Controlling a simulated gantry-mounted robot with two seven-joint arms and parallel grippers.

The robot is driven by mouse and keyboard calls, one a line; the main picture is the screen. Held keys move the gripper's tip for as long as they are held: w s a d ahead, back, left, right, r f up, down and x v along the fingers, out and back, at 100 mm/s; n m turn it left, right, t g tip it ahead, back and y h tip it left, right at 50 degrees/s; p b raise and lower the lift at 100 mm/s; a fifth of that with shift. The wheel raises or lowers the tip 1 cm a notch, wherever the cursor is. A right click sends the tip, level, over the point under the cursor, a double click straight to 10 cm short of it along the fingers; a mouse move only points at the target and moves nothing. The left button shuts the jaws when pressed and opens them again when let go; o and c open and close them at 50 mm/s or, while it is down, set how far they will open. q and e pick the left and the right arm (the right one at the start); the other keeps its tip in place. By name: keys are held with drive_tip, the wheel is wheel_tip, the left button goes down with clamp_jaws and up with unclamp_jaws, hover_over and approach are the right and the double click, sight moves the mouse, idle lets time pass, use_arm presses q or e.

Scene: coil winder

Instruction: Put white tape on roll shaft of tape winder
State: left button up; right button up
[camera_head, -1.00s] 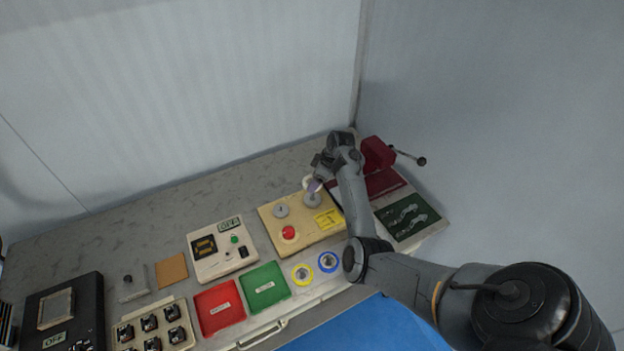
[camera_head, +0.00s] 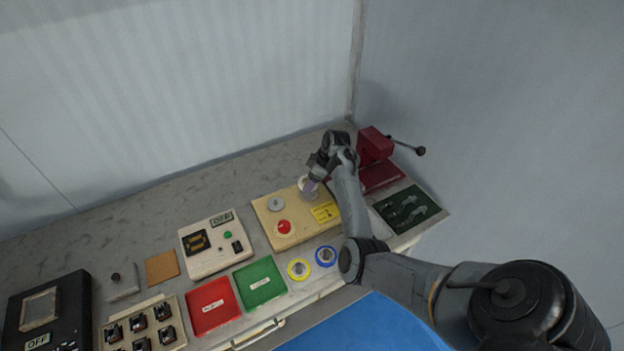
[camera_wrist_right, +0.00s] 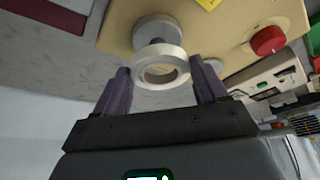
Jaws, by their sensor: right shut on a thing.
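The tape winder is a beige board (camera_head: 275,238) with a red button (camera_head: 284,227) and a yellow label. A grey round post (camera_head: 275,203) stands at its upper left. My right gripper (camera_head: 316,184) is over the board's upper right. In the wrist view, its two purple fingers (camera_wrist_right: 162,82) are shut on the white tape (camera_wrist_right: 163,72), a ring held at its sides. A round grey-white shaft (camera_wrist_right: 158,32) stands on the board just beyond the ring. The ring overlaps its near edge in the picture; I cannot tell whether they touch. My left gripper is not in view.
A dark red vise-like device (camera_head: 374,147) with a lever stands close behind my right arm. A blue ring (camera_head: 326,256), a yellow ring (camera_head: 299,269), a green tray (camera_head: 260,284) and a red tray (camera_head: 213,306) lie in front. The bench's back left is clear.

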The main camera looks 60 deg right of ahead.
drive_tip(key=shift+f, duration=0.2)
drive_tip(key=shift+f, duration=0.35)
drive_tip(key=shift+f+b, duration=0.45)
drive_tip(key=shift+f, duration=0.65)
drive_tip(key=shift+f, duration=0.15)
drive_tip(key=o, duration=1.1)
drive_tip(key=p+v, duration=0.1)
drive_tip(key=v, duration=0.9)
drive_tip(key=shift+r, duration=0.4)
